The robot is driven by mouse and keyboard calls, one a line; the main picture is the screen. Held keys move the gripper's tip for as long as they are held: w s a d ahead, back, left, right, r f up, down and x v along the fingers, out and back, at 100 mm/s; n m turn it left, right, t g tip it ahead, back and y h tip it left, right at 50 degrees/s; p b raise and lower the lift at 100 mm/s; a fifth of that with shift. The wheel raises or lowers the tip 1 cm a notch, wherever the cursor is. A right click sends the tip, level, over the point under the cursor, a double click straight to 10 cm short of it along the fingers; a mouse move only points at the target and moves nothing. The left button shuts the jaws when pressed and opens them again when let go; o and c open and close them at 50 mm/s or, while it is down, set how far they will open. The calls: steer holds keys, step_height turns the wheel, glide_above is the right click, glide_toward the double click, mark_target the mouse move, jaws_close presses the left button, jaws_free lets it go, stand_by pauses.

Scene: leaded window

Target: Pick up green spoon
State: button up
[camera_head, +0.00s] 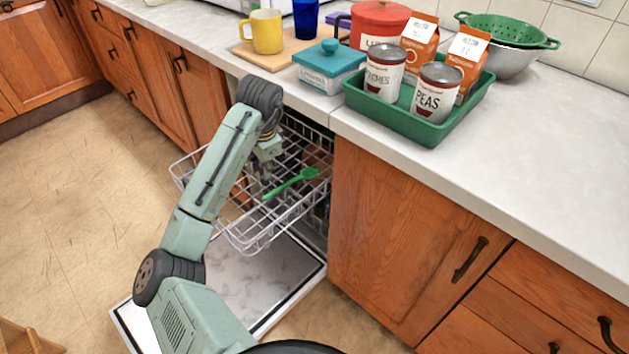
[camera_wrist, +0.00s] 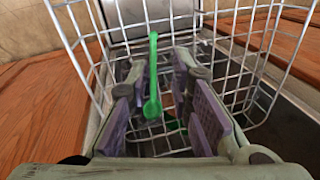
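The green spoon (camera_head: 287,185) lies in the wire dishwasher rack (camera_head: 258,240), its wider end toward the cabinet. In the wrist view the spoon (camera_wrist: 153,72) runs lengthwise in the gap between my fingers, wider end nearer the palm. My gripper (camera_head: 267,172) points down over the rack beside the spoon. In the wrist view my gripper (camera_wrist: 158,74) is open, with purple-padded fingers on either side of the spoon and visible gaps. I cannot tell how far the fingertips are above the spoon.
The rack's wire walls surround the spoon. The open dishwasher door (camera_head: 262,283) lies below. The counter edge overhangs at the back, with a green tray (camera_head: 425,130) of cans and cartons, a teal-lidded box (camera_head: 328,70) and a yellow mug (camera_head: 266,32) on top.

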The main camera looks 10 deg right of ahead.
glide_above(268, 195)
steer(key=s, duration=0.2)
steer(key=x, duration=0.3)
steer(key=s+x, duration=0.1)
steer(key=x, duration=0.1)
steer(key=shift+w+f, duration=0.1)
steer(key=shift+f, duration=0.25)
steer(key=x, duration=0.2)
steer(key=d+p+x, duration=0.1)
steer(key=x, duration=0.1)
steer(key=shift+w+f, duration=0.2)
steer(key=shift+f, duration=0.1)
steer(key=shift+w+f, duration=0.1)
steer(key=shift+f, duration=0.5)
steer(key=shift+c, duration=0.6)
jaws_close()
